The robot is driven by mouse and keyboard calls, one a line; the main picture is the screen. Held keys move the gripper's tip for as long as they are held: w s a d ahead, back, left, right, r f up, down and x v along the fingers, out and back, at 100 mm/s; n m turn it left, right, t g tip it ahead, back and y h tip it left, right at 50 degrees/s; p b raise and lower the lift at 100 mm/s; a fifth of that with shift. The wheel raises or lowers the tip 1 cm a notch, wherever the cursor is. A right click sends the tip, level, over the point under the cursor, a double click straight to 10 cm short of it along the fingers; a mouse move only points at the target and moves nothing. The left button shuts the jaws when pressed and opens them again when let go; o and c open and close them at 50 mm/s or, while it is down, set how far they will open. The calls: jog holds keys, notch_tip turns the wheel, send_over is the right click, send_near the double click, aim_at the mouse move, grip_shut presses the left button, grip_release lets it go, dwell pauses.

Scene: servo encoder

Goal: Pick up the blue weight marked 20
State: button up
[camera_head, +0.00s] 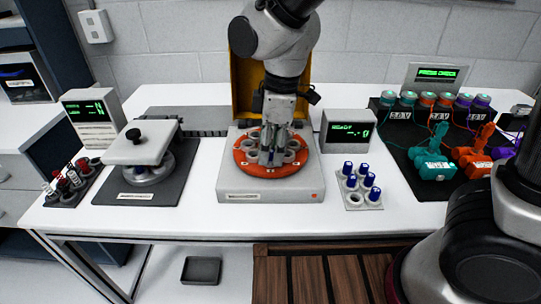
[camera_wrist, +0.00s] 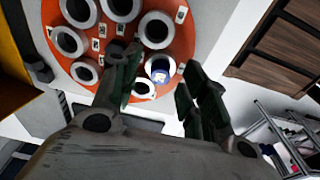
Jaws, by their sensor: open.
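In the wrist view a blue weight (camera_wrist: 161,71) with a pale top sits in one of the ring holders of the orange round plate (camera_wrist: 182,42). Its marking is too small to read. My gripper (camera_wrist: 162,80) is open, with its dark green fingers on either side of the blue weight in this view; I cannot tell whether they touch it. In the head view my gripper (camera_head: 273,148) points down over the orange plate (camera_head: 251,167), and the blue weight there is hidden by the fingers.
Several blue-topped weights (camera_head: 375,194) stand in a grey rack (camera_head: 352,203) on the right. A display box (camera_head: 348,131) stands behind it. A pressing device (camera_head: 141,149) and a rack of red and dark weights (camera_head: 70,185) are on the left. The white table's front is clear.

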jog(key=shift+f, duration=0.1)
jog(key=shift+c, duration=0.4)
jog(key=c, duration=0.8)
